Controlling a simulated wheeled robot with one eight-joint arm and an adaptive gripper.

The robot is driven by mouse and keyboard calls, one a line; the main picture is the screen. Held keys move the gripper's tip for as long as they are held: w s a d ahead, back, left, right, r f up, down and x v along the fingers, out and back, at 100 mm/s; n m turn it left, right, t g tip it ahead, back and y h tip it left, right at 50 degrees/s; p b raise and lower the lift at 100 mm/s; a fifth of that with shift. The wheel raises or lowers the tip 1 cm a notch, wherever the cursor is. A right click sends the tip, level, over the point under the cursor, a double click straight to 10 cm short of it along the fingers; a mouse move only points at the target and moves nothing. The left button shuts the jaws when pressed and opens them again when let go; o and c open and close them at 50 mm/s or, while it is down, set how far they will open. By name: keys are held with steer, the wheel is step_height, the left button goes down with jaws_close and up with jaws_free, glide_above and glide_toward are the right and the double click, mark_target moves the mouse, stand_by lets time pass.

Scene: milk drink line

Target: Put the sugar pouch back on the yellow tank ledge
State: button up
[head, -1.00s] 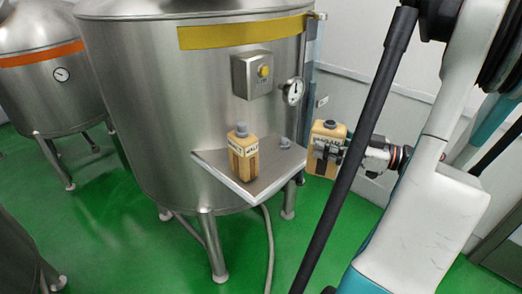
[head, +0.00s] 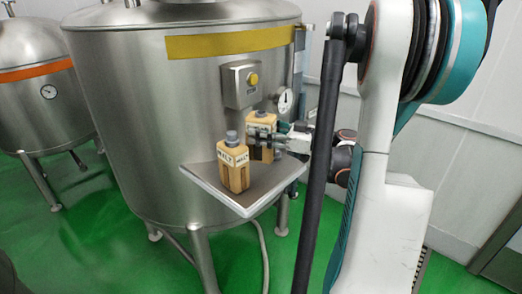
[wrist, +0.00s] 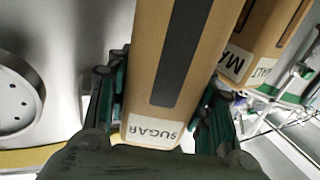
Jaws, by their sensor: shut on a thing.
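The sugar pouch (head: 263,122) is a tan box-shaped pack with a dark stripe. Its SUGAR label shows upside down in the wrist view, where the pouch (wrist: 208,40) fills the middle. My gripper (head: 262,138) is shut on it from the right, with a finger on each side in the wrist view (wrist: 165,110). The pouch is upright over the back right part of the grey metal ledge (head: 215,188) of the yellow-banded tank.
The malt pouch (head: 233,168), with a grey cap, stands on the ledge just left and in front of the sugar pouch. It is close by in the wrist view (wrist: 270,30). A button box (head: 241,84) and gauge (head: 285,101) are on the tank wall behind. The ledge's front right is clear.

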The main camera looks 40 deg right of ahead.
mark_target(261, 147)
steer(key=shift+s+d+f, duration=0.1)
steer(key=shift+f, duration=0.5)
steer(key=shift+w+f+b, duration=0.2)
steer(key=shift+f+b, duration=1)
steer(key=shift+f, duration=0.8)
steer(key=shift+f, duration=0.2)
steer(key=o, duration=1.5)
steer(key=shift+o, duration=0.2)
steer(key=shift+r, duration=0.15)
steer(key=shift+s+r, duration=0.1)
steer(key=p+v, duration=0.2)
steer(key=v, duration=0.9)
steer(key=shift+s, duration=0.35)
